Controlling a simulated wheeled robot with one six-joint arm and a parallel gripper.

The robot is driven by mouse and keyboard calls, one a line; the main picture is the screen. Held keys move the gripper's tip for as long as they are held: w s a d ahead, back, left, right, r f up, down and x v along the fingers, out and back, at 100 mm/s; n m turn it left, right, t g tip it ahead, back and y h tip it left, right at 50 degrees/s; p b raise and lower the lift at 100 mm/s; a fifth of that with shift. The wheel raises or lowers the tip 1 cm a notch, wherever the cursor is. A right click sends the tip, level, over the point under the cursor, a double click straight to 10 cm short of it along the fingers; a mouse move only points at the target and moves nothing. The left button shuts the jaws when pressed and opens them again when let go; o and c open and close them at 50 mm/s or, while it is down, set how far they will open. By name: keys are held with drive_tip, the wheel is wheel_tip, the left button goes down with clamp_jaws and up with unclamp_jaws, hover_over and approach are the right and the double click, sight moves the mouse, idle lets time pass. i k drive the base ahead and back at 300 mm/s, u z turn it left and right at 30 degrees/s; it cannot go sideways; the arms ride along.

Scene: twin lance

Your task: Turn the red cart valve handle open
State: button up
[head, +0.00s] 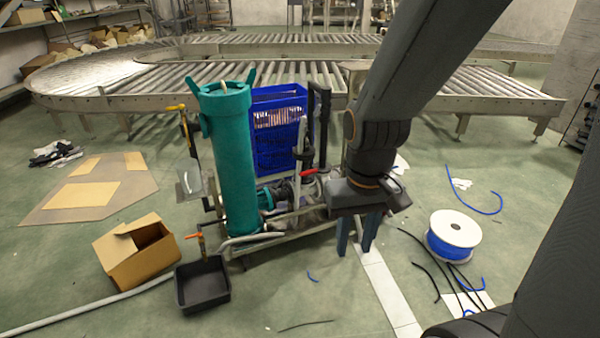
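The red valve handle (308,172) is a small red lever on the piping of the cart (285,230), right of the large teal cylinder (236,165). It lies roughly level, tilted slightly up to the right. My gripper (356,248) points down at the cart's right side, to the right of and lower in the picture than the red handle. Its two blue-grey fingers are apart with nothing between them, so it is open and empty. My gripper's body hides part of the cart's right end.
A yellow handle (176,107) and an orange handle (193,236) sit left of the cylinder. A blue crate (275,150) stands behind the piping. A black tray (203,286), an open cardboard box (137,252) and a cable spool (455,230) are on the floor. Roller conveyors (490,85) run behind.

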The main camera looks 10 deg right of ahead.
sight(306, 171)
drive_tip(key=z, duration=0.15)
drive_tip(key=i, duration=0.95)
drive_tip(key=z, duration=0.6)
